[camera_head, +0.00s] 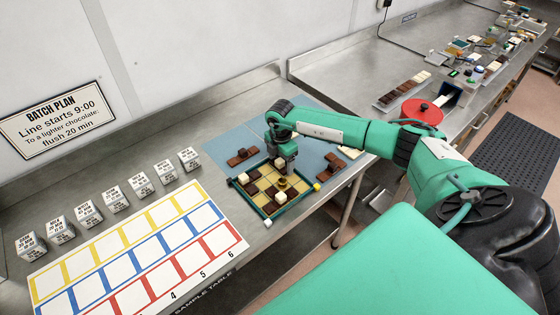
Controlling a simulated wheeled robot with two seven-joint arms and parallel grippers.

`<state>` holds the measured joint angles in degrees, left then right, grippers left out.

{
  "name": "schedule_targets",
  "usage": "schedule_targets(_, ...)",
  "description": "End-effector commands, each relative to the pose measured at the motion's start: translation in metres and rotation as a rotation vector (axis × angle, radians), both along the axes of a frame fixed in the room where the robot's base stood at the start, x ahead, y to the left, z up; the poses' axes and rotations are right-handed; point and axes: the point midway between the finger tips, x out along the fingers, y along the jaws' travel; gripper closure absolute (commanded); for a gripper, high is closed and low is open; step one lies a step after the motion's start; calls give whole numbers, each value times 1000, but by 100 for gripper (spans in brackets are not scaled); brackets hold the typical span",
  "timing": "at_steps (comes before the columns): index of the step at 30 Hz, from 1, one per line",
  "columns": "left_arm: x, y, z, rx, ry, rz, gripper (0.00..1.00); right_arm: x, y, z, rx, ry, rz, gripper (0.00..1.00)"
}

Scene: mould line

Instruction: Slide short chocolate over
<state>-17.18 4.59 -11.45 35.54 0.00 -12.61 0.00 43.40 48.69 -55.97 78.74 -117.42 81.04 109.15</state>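A shallow green-rimmed tray (292,205) on a blue mat holds brown and cream chocolate pieces. Which piece is the short chocolate, I cannot tell. My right gripper (286,166) points down over the tray's far part. Its fingertips are small and partly hidden, so I cannot tell whether it is open or touches a piece. My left gripper is not in view.
Brown chocolate bars (242,156) lie left of the tray, and others (333,167) lie right of it. Several labelled cubes (115,199) line a coloured grid sheet (140,257). A red disc (422,111) is behind my arm.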

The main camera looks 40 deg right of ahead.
Motion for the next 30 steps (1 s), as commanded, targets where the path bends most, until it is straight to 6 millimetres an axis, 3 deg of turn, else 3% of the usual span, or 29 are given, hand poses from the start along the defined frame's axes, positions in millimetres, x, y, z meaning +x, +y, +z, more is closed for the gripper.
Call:
schedule_targets(21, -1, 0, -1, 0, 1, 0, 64, 7, -2, 7, 0, -23, -5, 5)
schedule_targets(26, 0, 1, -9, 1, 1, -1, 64, 6, -2, 25, -1, -26, -5, 5)
schedule_targets(30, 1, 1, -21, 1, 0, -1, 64, 3, -2, 54, -2, -20, -3, 5)
